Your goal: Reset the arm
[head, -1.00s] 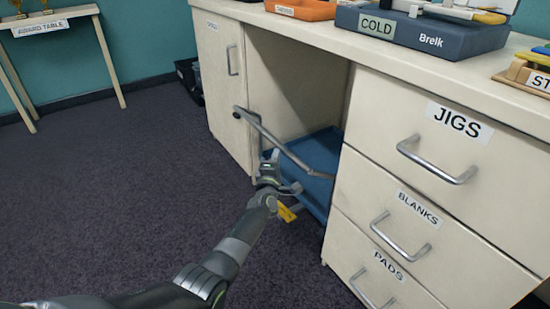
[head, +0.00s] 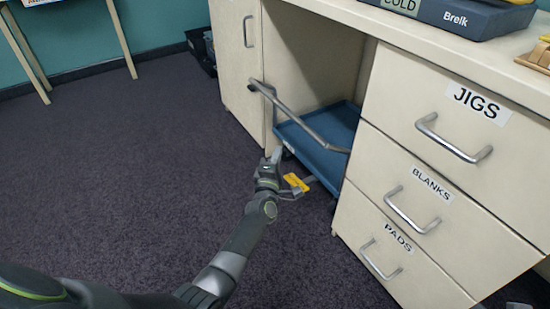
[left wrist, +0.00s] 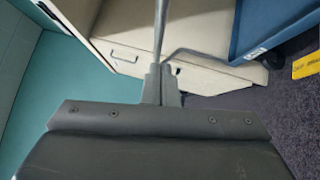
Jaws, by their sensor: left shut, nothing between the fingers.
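My left gripper (head: 277,158) reaches in from the left, low in front of the open bay under the counter. In the left wrist view its two fingers (left wrist: 160,84) are shut together, with nothing between them. A blue cart (head: 318,150) with a bent grey metal handle (head: 305,127) stands partly inside the bay. In the left wrist view a grey bar (left wrist: 160,30) runs in line with the fingertips; I cannot tell if they touch. A yellow tag (head: 296,183) shows beside the gripper, low at the cart's near end. My right gripper is not seen.
The JIGS drawer (head: 440,125), BLANKS drawer (head: 380,185) and PADS drawer (head: 365,235) are shut at right. A cabinet door (head: 232,60) stands left of the bay. Dark carpet (head: 130,170) is clear at left. Table legs (head: 122,40) stand at the back left.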

